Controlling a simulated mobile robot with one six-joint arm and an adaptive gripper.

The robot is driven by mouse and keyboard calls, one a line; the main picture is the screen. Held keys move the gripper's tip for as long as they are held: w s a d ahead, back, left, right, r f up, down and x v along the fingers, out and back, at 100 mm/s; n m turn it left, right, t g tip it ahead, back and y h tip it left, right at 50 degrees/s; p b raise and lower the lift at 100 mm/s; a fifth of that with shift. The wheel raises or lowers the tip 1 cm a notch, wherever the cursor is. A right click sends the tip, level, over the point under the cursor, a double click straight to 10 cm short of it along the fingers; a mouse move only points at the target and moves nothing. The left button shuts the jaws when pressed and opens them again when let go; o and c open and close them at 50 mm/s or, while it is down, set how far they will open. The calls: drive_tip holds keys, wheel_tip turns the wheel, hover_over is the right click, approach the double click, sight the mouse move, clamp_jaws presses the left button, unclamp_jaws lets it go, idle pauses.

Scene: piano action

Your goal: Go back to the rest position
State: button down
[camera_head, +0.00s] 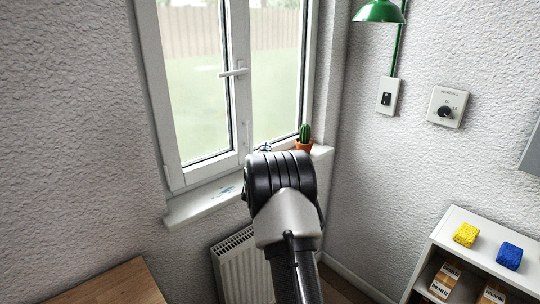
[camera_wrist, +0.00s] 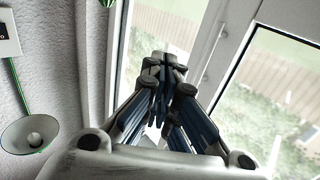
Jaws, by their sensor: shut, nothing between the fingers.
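My gripper (camera_wrist: 163,68) shows in the wrist view, its fingers drawn together and empty, in front of the window. I cannot judge the gap between my fingertips and the glass.
A potted cactus (camera_head: 304,143) stands on the sill (camera_head: 200,207) right of my arm. A radiator (camera_head: 236,268) is below. A white shelf (camera_head: 455,232) bears a yellow block (camera_head: 466,235) and a blue block (camera_head: 509,256). A green lamp (camera_head: 379,11) hangs above. A wooden top (camera_head: 118,285) is lower left.

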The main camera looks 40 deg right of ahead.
drive_tip(key=s+a+r+n+y, duration=0.2)
drive_tip(key=s+a+r+y, duration=0.1)
drive_tip(key=a, duration=0.7)
drive_tip(key=s+a+r+n+y, duration=0.2)
drive_tip(key=s+a+y, duration=0.15)
drive_tip(key=a, duration=0.75)
drive_tip(key=s+a+r+n+y, duration=0.2)
drive_tip(key=a+r+y, duration=0.1)
drive_tip(key=a, duration=0.7)
drive_tip(key=s+a+f+n+g+y, duration=0.2)
drive_tip(key=s+a+g+y, duration=0.1)
drive_tip(key=s+a, duration=1.05)
drive_tip(key=s+a+f+n+g, duration=0.1)
drive_tip(key=s+f+g, duration=0.1)
drive_tip(key=s, duration=0.7)
drive_tip(key=s+a+f+g+y, duration=0.1)
drive_tip(key=s+a+f+g, duration=0.1)
drive_tip(key=s, duration=0.8)
drive_tip(key=shift+s+a+f+n, duration=0.3)
drive_tip(key=shift+f+n, duration=0.1)
drive_tip(key=shift+f, duration=0.15)
